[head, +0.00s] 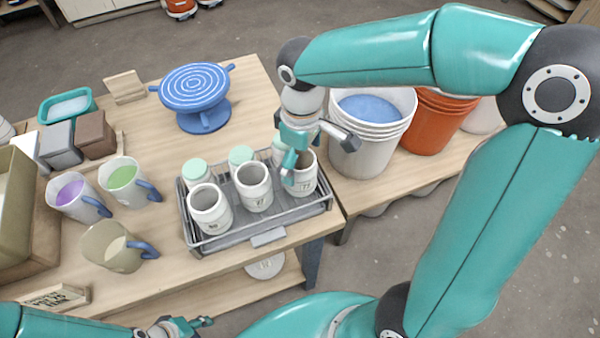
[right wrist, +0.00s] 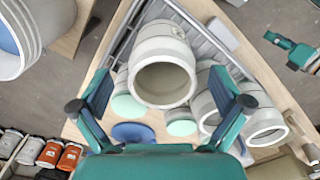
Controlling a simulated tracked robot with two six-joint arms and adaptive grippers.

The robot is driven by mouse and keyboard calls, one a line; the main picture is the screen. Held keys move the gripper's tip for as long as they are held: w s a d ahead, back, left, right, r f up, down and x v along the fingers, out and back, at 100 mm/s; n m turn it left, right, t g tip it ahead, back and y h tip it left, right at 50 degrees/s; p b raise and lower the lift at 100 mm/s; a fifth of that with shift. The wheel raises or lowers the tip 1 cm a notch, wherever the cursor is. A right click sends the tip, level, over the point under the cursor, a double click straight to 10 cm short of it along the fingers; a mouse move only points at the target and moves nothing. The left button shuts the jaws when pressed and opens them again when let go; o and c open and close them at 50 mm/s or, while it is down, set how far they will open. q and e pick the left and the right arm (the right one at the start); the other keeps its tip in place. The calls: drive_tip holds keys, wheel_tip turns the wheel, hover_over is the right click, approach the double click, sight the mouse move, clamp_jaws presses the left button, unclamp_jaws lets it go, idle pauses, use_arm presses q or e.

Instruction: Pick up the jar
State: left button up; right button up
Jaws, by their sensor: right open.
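Several white jars stand in a grey wire rack (head: 268,236) on the wooden table. The right-hand jar (head: 304,184) of the front row is partly hidden by my right gripper (head: 314,158), which is over it. In the right wrist view this jar (right wrist: 162,40) shows its open mouth ahead of and between the spread fingers of my right gripper (right wrist: 160,88). The fingers are open, and no grip on the jar shows. My left gripper (head: 182,327) is low at the bottom edge, away from the rack; whether it is open is unclear.
Pale green-topped jars (head: 195,173) stand in the rack's back row. White buckets (head: 372,130) and an orange bucket (head: 433,122) stand right of the rack. A blue turntable (head: 195,92) is behind it. Mugs (head: 78,197) stand to the left.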

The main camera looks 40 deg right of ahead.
drive_tip(key=shift+a+f, duration=0.1)
drive_tip(key=shift+f, duration=2.6)
drive_tip(key=shift+c, duration=0.2)
drive_tip(key=shift+s, duration=0.1)
drive_tip(key=c, duration=1.2)
